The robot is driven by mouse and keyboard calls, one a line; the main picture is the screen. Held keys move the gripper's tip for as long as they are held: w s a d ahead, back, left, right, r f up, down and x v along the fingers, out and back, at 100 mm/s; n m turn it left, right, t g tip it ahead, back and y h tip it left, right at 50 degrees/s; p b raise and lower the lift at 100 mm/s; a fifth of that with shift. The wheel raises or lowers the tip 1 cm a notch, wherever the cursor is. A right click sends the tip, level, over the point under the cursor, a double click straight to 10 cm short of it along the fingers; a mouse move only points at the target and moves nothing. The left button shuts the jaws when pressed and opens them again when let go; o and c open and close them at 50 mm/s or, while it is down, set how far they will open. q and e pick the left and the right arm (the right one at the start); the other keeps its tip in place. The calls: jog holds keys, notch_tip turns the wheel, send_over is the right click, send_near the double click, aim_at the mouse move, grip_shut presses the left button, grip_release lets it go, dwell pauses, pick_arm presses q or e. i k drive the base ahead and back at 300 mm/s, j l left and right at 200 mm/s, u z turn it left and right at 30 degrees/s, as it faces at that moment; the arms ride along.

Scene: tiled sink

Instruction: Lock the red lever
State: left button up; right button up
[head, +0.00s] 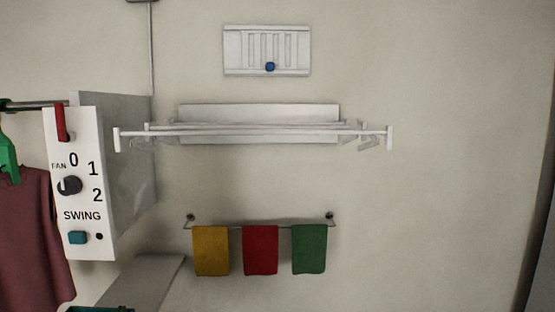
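A red lever (61,122) sits at the top left of a white control panel (84,225) in the head view, at the left. It stands near upright, beside the numeral 0. The panel also has a dark round knob (69,185) by the word FAN, the numerals 0, 1 and 2, and a teal button (78,238) with a small black dot beside it under SWING. Neither of my grippers shows in the head view.
A dark red garment (30,235) on a green hanger (8,158) hangs left of the panel. A white wall rack (255,130) juts out right of it. Yellow (211,250), red (260,250) and green (309,249) towels hang below. A vent (267,35) with a blue knob (270,67) is above.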

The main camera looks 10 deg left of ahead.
aim_at(64, 136)
jog(key=u, duration=1.55)
